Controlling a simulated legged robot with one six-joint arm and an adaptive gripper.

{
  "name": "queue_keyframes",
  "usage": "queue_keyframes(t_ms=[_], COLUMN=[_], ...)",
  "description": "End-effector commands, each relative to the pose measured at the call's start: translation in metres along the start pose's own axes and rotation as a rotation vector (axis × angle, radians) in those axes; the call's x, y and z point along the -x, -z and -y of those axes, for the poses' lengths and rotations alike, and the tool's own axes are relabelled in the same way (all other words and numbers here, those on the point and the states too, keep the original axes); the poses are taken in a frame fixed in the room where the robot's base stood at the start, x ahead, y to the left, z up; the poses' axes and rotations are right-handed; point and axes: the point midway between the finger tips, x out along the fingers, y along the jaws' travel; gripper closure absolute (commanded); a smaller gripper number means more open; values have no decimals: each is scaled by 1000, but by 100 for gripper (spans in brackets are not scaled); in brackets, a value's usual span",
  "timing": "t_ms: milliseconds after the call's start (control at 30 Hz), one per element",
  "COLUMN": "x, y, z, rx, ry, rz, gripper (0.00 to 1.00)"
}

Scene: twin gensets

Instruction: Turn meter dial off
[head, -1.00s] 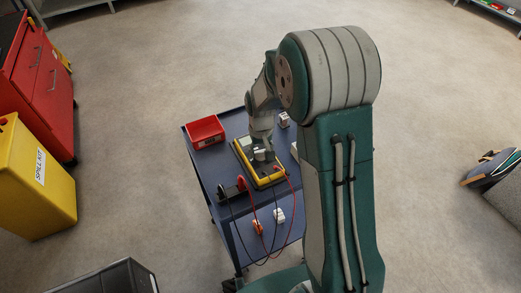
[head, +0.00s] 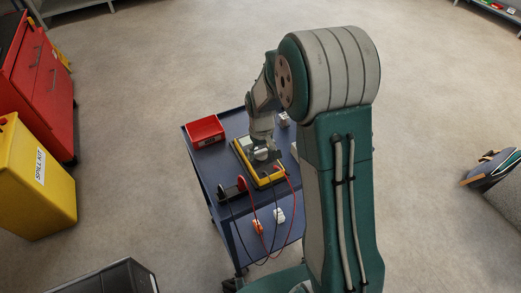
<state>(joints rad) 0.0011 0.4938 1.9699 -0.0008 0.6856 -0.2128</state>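The yellow and black meter (head: 246,168) lies on the blue cart (head: 204,166). Its pale screen shows at its far end, and red and black leads run from its near end. My gripper (head: 262,154) is over the middle of the meter, at the lower end of my arm. The gripper and wrist cover the dial, so I cannot see the dial or its setting. The gripper is too small and dark here to tell whether its fingers are open, shut or touching the dial.
A red bin (head: 205,131) stands on the cart's far left. Orange and white clips (head: 257,226) show lower down. A yellow spill kit bin (head: 35,185) and red cabinet (head: 40,80) stand left. Open floor surrounds the cart.

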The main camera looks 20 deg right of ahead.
Motion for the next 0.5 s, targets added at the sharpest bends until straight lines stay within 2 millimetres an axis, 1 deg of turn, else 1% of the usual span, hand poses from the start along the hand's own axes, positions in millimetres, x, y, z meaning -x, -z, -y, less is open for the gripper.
queue_keyframes(t_ms=[367, 500], x=[2, 11], y=[2, 2], z=[0, 0], rx=[-1, -1], ry=[-1, -1], rz=[-7, -9], gripper=[3, 3])
